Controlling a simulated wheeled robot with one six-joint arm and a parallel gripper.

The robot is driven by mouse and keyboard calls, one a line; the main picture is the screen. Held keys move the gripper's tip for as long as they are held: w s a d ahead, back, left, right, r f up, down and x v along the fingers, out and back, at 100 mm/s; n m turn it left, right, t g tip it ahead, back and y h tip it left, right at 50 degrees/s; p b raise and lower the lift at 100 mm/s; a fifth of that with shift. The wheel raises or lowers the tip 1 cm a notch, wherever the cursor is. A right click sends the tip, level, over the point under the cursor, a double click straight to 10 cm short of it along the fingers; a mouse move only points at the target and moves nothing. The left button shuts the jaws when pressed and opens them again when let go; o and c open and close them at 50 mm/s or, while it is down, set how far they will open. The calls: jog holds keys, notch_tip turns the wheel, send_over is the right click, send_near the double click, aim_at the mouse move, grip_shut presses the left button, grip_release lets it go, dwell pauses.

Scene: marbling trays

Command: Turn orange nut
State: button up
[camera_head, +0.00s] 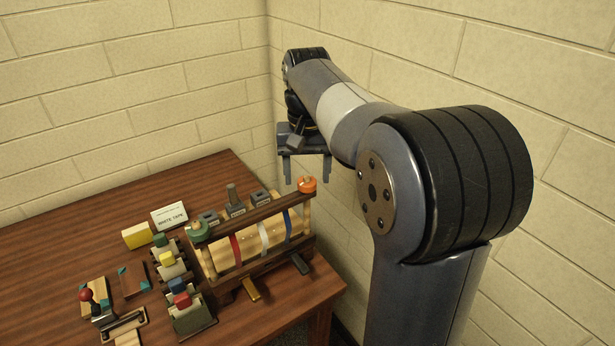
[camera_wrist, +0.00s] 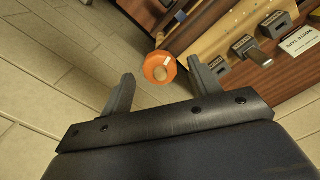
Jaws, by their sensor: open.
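The orange nut (camera_head: 307,185) sits on top of the right end post of the wooden rack (camera_head: 262,207). It also shows in the wrist view (camera_wrist: 160,67), with a pale round centre and a small white mark. My gripper (camera_head: 307,182) hangs above the rack's right end, its fingers pointing down. In the wrist view my gripper (camera_wrist: 162,83) is open and empty. The orange nut appears beyond the fingertips, between them and a little nearer the right finger. The gap in height between fingertips and nut is hard to judge.
A green knob (camera_head: 198,231) tops the rack's left post. A white tape card (camera_head: 169,217), a yellow block (camera_head: 137,236) and a red-knobbed lever (camera_head: 88,296) stand on the table. Brick walls close in behind and to the right. The table's bare left side (camera_head: 60,240) is free.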

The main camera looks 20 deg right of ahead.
jog(key=shift+f, duration=0.65)
jog(key=shift+c, duration=0.6)
jog(key=c, duration=0.9)
jog(key=shift+o, duration=0.2)
jog(key=shift+r+m+p, duration=0.1)
jog(key=shift+m+p, duration=0.2)
jog(key=shift+p, duration=0.1)
jog(key=shift+r+m+p, duration=0.1)
jog(key=shift+m+p, duration=0.65)
jog(key=shift+m, duration=0.25)
jog(key=shift+m+p, duration=1.05)
jog(key=shift+m, duration=0.95)
jog(key=shift+f, duration=0.2)
